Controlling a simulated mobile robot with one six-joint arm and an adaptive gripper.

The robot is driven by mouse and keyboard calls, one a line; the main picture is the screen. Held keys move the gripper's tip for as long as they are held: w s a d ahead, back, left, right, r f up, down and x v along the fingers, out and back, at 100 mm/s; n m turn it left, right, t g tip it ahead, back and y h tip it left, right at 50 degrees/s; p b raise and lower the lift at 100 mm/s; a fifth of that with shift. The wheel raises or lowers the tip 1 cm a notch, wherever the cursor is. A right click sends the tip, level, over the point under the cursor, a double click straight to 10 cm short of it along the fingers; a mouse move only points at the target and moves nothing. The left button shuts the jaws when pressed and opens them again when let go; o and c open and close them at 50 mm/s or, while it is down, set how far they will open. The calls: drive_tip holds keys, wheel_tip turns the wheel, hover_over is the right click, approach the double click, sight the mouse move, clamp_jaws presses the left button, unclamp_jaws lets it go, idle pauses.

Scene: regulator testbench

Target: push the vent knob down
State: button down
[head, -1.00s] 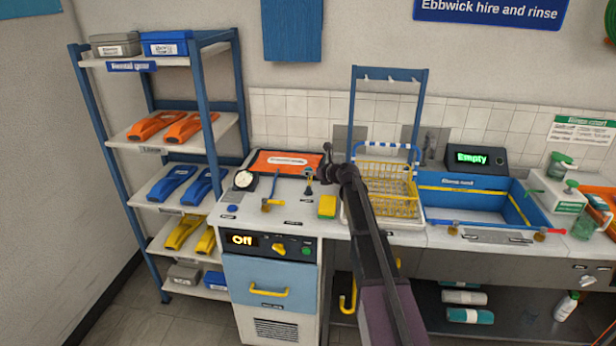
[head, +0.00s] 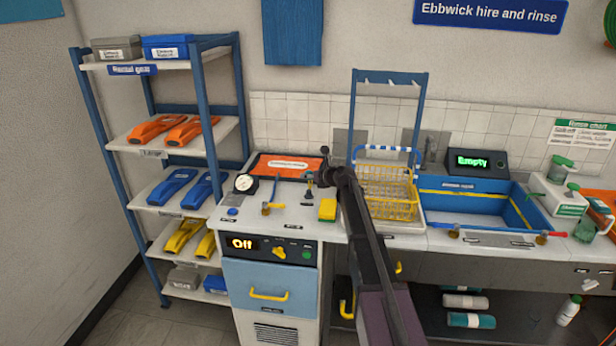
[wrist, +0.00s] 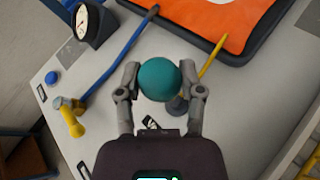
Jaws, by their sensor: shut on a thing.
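My gripper (wrist: 160,80) shows in the wrist view with its two grey fingers on either side of a teal ball (wrist: 160,79), shut on it. The ball hides what lies directly under it, and I cannot tell whether it is the vent knob. A grey round base (wrist: 177,105) and a yellow rod (wrist: 211,56) show just right of the ball. In the head view my gripper (head: 325,165) is a dark shape above the white bench, near a small upright fitting (head: 309,184); the ball does not show there.
A dial gauge (wrist: 90,23), a blue button (wrist: 52,78) and a blue pipe with a yellow handle (wrist: 70,117) stand left of my gripper. An orange mat (head: 288,166) lies behind. A yellow sponge (head: 327,210) and yellow basket (head: 388,192) are to the right.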

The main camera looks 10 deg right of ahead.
sight(309, 191)
drive_tip(key=shift+f+b, duration=1.6)
drive_tip(key=c, duration=0.7)
unclamp_jaws()
drive_tip(key=o, duration=0.5)
drive_tip(key=shift+w+f, duration=0.1)
